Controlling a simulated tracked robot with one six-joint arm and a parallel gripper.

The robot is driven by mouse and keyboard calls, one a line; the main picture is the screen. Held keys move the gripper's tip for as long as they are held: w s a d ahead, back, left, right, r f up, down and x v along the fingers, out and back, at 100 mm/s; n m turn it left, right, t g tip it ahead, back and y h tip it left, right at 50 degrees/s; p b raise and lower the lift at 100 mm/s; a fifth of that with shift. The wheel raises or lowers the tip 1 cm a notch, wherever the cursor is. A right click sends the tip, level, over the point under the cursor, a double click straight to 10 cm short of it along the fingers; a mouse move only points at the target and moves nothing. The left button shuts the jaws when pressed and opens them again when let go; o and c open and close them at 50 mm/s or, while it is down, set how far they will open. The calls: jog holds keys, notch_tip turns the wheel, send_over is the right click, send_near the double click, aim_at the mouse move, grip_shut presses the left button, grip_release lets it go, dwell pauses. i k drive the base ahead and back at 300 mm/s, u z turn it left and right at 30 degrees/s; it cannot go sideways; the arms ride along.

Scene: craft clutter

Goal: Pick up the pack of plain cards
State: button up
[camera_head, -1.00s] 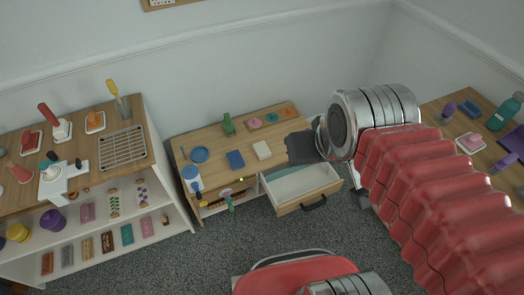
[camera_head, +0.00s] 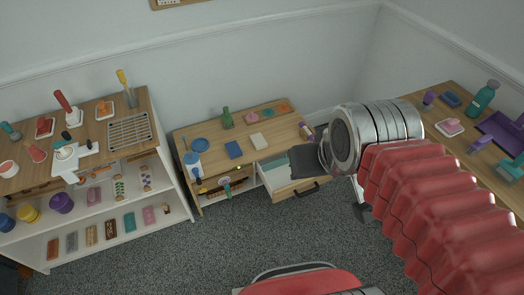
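A flat cream pack (camera_head: 258,141), which looks like the plain cards, lies on the wooden desk (camera_head: 215,171). A dark blue pack (camera_head: 234,149) lies just left of it. My gripper (camera_head: 304,161) shows as a dark grey shape at the end of my arm, right of the cream pack in the picture and apart from it. It overlaps part of the open drawer (camera_head: 300,190) of the desk. Its fingers are not clear enough to tell open from shut, and I see nothing held.
A blue plate (camera_head: 200,145), a green bottle (camera_head: 227,118) and a paint palette (camera_head: 265,114) are also on the desk. The drawer juts out in front. A cluttered shelf unit (camera_head: 178,178) stands left, another table (camera_head: 455,138) right. Grey carpet (camera_head: 200,250) in front is clear.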

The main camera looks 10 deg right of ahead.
aim_at(260, 142)
jog(key=u, duration=0.05)
jog(key=k, duration=0.8)
jog(key=z, duration=0.2)
jog(key=i, duration=1.45)
jog(key=u, duration=0.75)
jog(key=i, duration=0.75)
jog(key=u, duration=0.45)
